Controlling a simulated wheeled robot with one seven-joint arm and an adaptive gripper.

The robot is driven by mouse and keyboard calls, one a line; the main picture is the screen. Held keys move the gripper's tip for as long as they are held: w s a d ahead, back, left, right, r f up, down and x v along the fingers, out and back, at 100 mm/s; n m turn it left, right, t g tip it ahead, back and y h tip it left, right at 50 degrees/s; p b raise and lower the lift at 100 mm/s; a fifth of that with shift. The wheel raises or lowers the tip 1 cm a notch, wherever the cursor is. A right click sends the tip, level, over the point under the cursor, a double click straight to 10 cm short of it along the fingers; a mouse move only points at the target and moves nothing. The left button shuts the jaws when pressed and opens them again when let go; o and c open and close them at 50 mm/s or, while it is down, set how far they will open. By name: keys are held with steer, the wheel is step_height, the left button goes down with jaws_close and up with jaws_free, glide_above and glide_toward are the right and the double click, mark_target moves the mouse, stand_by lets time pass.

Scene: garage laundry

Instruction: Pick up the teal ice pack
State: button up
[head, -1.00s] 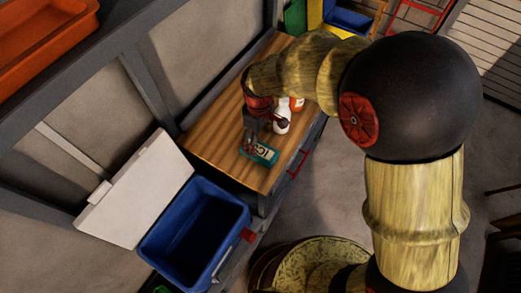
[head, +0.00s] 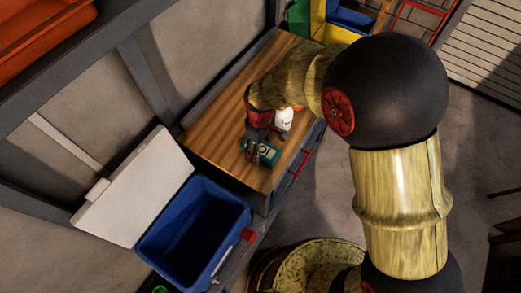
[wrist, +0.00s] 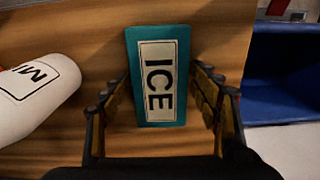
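The teal ice pack (wrist: 131,75) with a white "ICE" label lies flat on the wooden workbench top. It also shows in the head view (head: 268,153) near the bench's front end. My gripper (wrist: 160,100) is open, with one finger on each side of the pack in the wrist view. Gaps show between the fingers and the pack's sides. In the head view my gripper (head: 257,148) is low over the pack and partly covers it. Whether the fingertips touch the bench is hard to tell.
An open blue cooler (head: 236,218) with a white lid (head: 133,187) is beyond the bench (head: 222,128) end.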

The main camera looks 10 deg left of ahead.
steer(key=c, duration=1.1)
steer(key=shift+c, duration=1)
steer(key=shift+r, duration=0.15)
